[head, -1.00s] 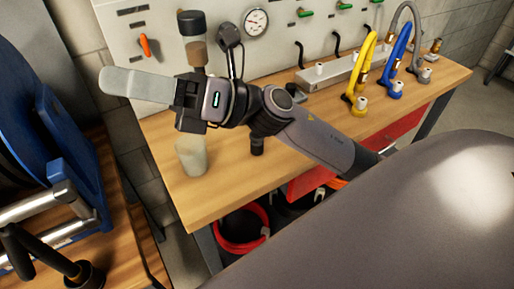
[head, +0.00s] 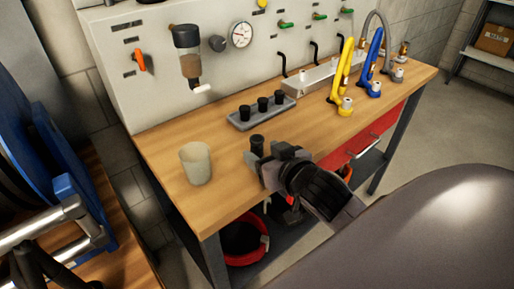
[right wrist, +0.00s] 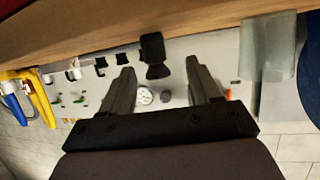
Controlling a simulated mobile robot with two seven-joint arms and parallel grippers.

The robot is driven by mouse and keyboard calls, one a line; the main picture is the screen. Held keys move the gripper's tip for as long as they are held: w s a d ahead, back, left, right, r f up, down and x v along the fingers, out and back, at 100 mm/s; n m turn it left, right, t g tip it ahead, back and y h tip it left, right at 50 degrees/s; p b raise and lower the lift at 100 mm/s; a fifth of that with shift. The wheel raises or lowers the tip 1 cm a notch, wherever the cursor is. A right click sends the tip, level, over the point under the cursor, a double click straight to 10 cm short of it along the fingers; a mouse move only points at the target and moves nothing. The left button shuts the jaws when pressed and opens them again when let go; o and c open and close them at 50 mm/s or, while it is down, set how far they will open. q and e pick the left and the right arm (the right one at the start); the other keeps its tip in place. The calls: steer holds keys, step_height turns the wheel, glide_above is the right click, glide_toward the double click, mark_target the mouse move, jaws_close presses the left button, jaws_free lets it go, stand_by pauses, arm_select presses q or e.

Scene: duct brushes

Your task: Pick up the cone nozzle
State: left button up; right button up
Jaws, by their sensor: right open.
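A small black nozzle (head: 257,143), which looks like the cone nozzle, stands upright near the front edge of the wooden bench. In the right wrist view, turned upside down, the black nozzle (right wrist: 153,48) shows a narrower waist and lies between and just beyond the finger tips. My right gripper (head: 266,156) is at the bench's front edge, close in front of the nozzle. Its fingers (right wrist: 159,70) are spread apart with nothing held; contact with the nozzle cannot be told. The nozzle's lower part is hidden behind a finger in the head view. My left gripper is not in view.
A frosted cup (head: 196,164) stands left of the nozzle. Behind is a grey tray (head: 262,117) with several black nozzles. The bench (head: 222,192) is bare between cup and gripper.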

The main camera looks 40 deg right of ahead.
mark_target(259, 147)
steer(key=shift+d+x, duration=0.15)
steer(key=shift+x, duration=1.6)
steer(key=shift+d+x, duration=0.1)
steer(key=shift+x, duration=1.7)
jaws_close()
